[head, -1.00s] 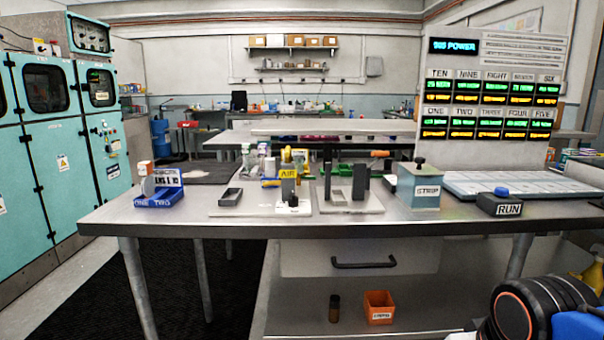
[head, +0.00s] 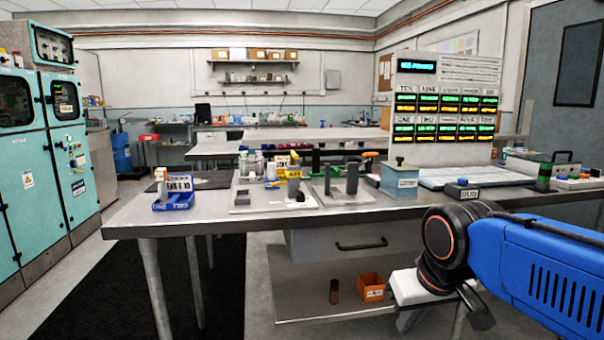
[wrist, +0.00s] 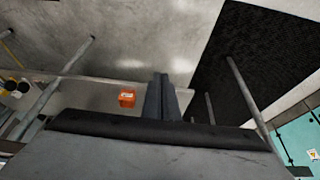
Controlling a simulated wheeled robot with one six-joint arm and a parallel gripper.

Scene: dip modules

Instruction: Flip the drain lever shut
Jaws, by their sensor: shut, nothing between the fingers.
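I cannot make out a part that is clearly the drain lever in either view. An orange handle (head: 370,154) shows behind the bench's middle, small and partly hidden by the stands in front. My gripper (wrist: 161,77) shows in the wrist view as two dark fingers side by side, shut and empty. It is low, in front of the bench and apart from the things on its top. In the head view my blue arm reaches in from the right, and the fingers cannot be told clearly there.
The steel bench (head: 225,221) carries a blue tray (head: 174,203), dark upright blocks (head: 352,179), a grey-blue box (head: 399,179) and a dark button box (head: 462,190). An orange bin (head: 371,288) sits on the lower shelf, also in the wrist view (wrist: 127,97). Black matting (head: 165,300) lies left.

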